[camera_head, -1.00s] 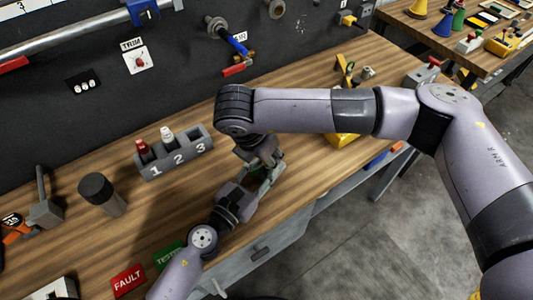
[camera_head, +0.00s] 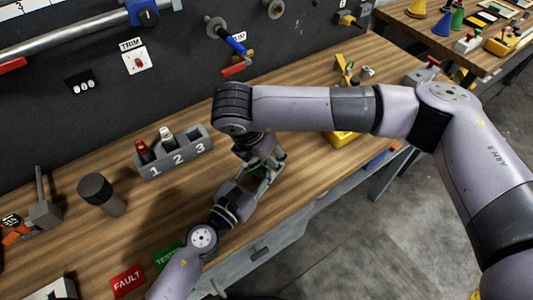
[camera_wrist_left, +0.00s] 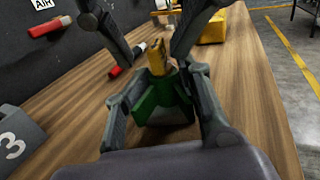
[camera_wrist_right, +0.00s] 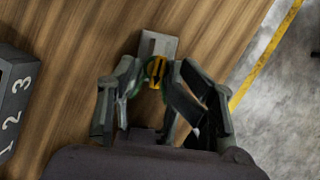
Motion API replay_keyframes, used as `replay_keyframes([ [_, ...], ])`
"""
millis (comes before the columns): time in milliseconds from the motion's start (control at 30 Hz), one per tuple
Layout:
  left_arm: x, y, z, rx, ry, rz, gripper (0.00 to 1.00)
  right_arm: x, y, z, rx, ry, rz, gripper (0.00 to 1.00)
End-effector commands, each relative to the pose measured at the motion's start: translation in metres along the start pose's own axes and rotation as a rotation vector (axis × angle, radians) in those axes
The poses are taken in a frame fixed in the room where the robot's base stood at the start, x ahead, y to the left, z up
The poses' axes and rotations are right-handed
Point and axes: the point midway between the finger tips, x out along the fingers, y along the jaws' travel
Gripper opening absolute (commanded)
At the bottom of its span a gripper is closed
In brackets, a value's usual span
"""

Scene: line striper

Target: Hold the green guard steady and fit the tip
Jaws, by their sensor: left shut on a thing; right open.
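The green guard (camera_wrist_left: 160,103) stands on the bench between the fingers of my left gripper (camera_wrist_left: 163,108), which is shut on it. In the head view my left gripper (camera_head: 252,190) comes from below, near the bench's front edge. A yellow tip-like piece (camera_wrist_left: 155,58) stands upright at the top of the guard. I cannot tell whether it is fully seated. My right gripper (camera_wrist_right: 155,92) is above, open, with its fingers on either side of the yellow piece (camera_wrist_right: 156,72). In the head view my right wrist hides much of the guard.
A grey numbered rack (camera_head: 175,160) stands behind on the left, with a red and a white item in slots 1 and 2 and slot 3 empty. A yellow object (camera_head: 342,137) lies to the right.

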Motion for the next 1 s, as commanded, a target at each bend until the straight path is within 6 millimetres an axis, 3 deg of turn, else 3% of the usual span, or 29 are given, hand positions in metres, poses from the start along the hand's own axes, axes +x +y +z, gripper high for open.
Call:
replay_keyframes([
  [700,0.0,-0.003,-0.001,-0.001,0.002,-0.006,0.0,-0.052,0.001,0.0,-0.001,-0.001,0.005,0.46],
  [1000,0.0,-0.003,-0.001,-0.001,0.002,-0.007,0.0,-0.064,0.001,0.0,0.0,-0.001,0.004,0.46],
])
